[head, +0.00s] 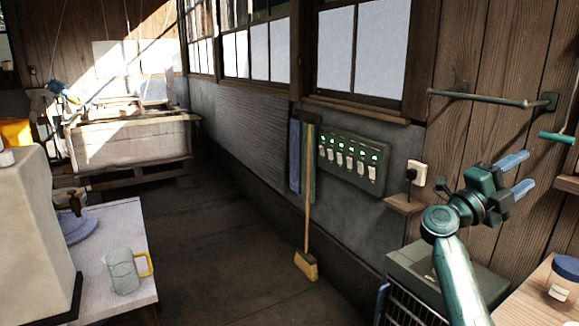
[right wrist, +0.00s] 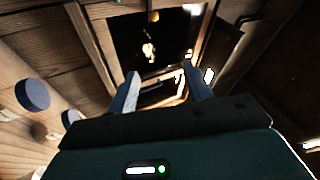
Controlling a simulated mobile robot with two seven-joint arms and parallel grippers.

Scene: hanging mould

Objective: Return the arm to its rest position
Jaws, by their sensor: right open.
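My right gripper (head: 521,174) is raised at the right side of the head view, in front of the wooden wall and below the metal rail (head: 490,98). Its two blue fingers are apart with nothing between them. In the right wrist view the gripper (right wrist: 161,84) also shows spread fingers and an empty gap, pointing towards a dark opening framed in wood. No hanging mould can be made out clearly. A green-handled thing (head: 557,137) shows at the right edge, apart from the fingers. My left gripper is not in view.
A wooden worktop (head: 520,300) with a blue-lidded jar (head: 563,278) is at the lower right. A switch panel (head: 352,160) and a broom (head: 308,210) are at the wall. A jug (head: 124,271) stands on the left table. The middle floor is clear.

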